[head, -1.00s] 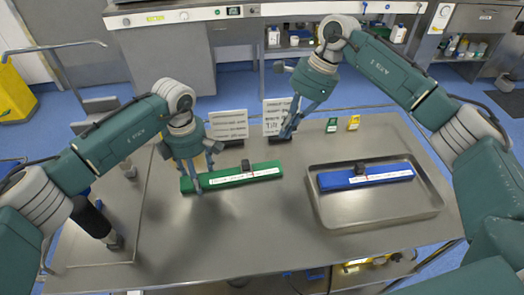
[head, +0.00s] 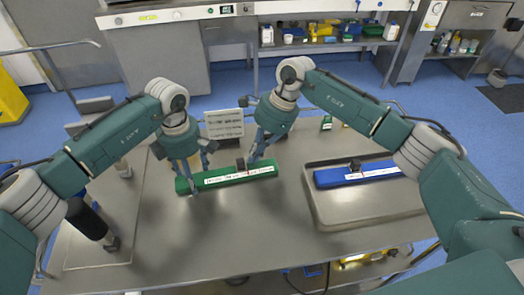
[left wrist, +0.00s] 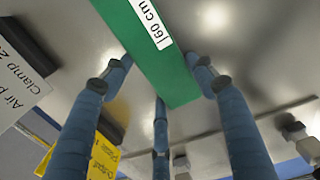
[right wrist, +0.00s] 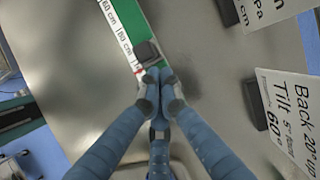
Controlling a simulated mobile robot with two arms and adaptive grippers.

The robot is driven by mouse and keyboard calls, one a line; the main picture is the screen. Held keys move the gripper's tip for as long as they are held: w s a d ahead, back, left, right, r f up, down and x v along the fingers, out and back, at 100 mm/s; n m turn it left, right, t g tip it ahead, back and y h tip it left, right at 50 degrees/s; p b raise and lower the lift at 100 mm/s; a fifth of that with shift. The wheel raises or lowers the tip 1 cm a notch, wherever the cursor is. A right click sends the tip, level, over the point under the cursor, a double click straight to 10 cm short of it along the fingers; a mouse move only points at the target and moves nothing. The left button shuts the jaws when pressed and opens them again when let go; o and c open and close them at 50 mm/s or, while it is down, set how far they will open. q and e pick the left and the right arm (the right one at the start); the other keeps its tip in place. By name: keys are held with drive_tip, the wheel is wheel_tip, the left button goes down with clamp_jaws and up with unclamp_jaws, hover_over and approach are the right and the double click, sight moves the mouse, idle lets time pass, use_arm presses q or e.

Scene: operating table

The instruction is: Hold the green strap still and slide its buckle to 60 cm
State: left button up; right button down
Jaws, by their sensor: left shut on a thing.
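The green strap (head: 213,173) lies on the steel table with a white centimetre scale along it. It also shows in the left wrist view (left wrist: 160,65), with the 60 cm mark near the held end. My left gripper (head: 194,181) is shut on the strap's left end, fingers on both sides. The black buckle (head: 240,164) sits on the strap near its middle, past the 80 cm mark and beside a red mark in the right wrist view (right wrist: 147,51). My right gripper (right wrist: 160,80) has its fingertips together right beside the buckle; whether they touch it is unclear.
A steel tray (head: 318,212) on the right holds a blue strap (head: 335,178) with its own black buckle. A white sign (head: 224,124) stands behind the green strap, and small green and yellow items stand farther right. The table front is clear.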

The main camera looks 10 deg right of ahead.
sight(238, 159)
drive_tip(key=a, duration=0.8)
drive_tip(key=shift+a, duration=0.35)
use_arm(q)
drive_tip(key=shift+d, duration=0.1)
use_arm(e)
drive_tip(key=shift+d, duration=0.15)
drive_tip(key=d, duration=0.2)
drive_tip(key=d+r, duration=0.1)
drive_tip(key=d, duration=0.1)
drive_tip(key=shift+w+d, duration=0.1)
drive_tip(key=shift+d, duration=0.1)
use_arm(q)
drive_tip(key=o, duration=1.5)
use_arm(e)
drive_tip(key=v, duration=0.9)
use_arm(q)
drive_tip(key=shift+o, duration=0.2)
use_arm(e)
drive_tip(key=shift+a, duration=0.1)
